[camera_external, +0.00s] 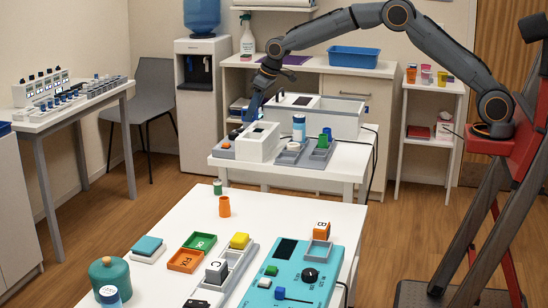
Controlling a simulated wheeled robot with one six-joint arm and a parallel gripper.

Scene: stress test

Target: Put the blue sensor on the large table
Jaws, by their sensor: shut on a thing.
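My gripper (254,108) is at the end of the arm, which reaches across from the right. It is shut on a small blue thing (250,114), which looks like the blue sensor. The blue thing is just above or against a white box-shaped device (258,141) on the middle table (338,177); I cannot tell whether they touch. The fingertips and the held thing are small and hard to separate. A white table (279,210) in the foreground looks the largest, so I take it as the large table.
The middle table carries a grey rack (314,156) and a white-blue cylinder (299,128). Floor separates the left bench (73,104).

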